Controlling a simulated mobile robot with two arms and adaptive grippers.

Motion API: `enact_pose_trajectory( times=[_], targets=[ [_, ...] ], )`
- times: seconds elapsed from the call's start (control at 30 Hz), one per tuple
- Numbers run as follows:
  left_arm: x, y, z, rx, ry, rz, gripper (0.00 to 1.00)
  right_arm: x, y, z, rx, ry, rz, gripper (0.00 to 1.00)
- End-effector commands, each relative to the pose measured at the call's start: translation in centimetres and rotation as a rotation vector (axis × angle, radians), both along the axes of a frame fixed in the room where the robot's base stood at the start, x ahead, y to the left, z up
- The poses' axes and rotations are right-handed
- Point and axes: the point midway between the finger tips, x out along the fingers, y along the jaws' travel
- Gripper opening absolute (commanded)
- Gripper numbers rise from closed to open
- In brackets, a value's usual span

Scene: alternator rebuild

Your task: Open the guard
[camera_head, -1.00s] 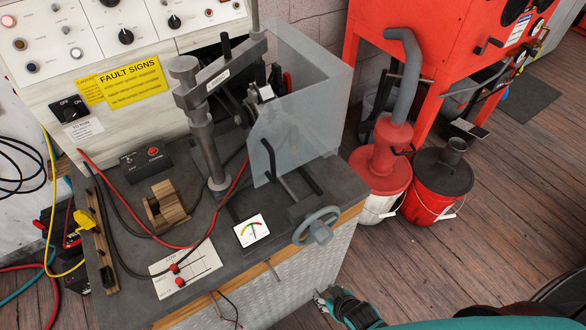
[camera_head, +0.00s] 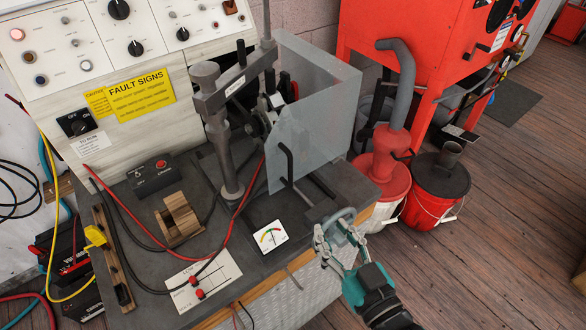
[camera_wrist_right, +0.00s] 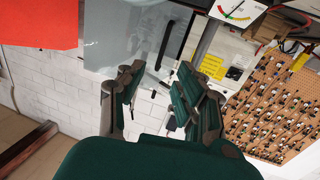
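The guard (camera_head: 308,122) is a clear grey panel box standing around the clamp and alternator area on the bench's right side. A black bar handle (camera_head: 287,166) stands upright on its front face. In the right wrist view the guard (camera_wrist_right: 125,45) and its handle (camera_wrist_right: 168,43) show beyond the fingers. My right gripper (camera_head: 336,232) is open and empty, beside the grey handwheel at the bench's front right corner, below and right of the handle. In the wrist view its fingers (camera_wrist_right: 150,85) are apart with nothing between them. My left gripper is not in view.
The handwheel (camera_head: 343,222) is partly hidden behind my right gripper. A gauge (camera_head: 270,236), a wooden block (camera_head: 178,219) and cables lie on the bench (camera_head: 225,222). Red buckets (camera_head: 440,178) stand on the floor to the right. Open floor (camera_head: 500,230) lies further right.

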Motion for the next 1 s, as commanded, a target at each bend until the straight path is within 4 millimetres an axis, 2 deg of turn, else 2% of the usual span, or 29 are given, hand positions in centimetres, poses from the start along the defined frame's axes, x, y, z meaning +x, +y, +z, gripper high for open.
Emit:
enact_pose_trajectory(
  times=[0.13,0.27,0.8,1.0],
  targets=[
    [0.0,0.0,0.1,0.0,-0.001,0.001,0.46,0.1,0.6,0.9,0.021,-0.044,0.015,0.34],
    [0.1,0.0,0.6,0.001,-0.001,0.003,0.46,1.4,1.2,1.1,0.023,-0.048,0.015,0.34],
    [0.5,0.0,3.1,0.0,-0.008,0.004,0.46,11.8,6.0,1.1,0.021,-0.044,0.015,0.34],
    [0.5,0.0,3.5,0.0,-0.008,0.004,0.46,14.5,7.3,1.0,0.021,-0.044,0.015,0.34]
  ],
)
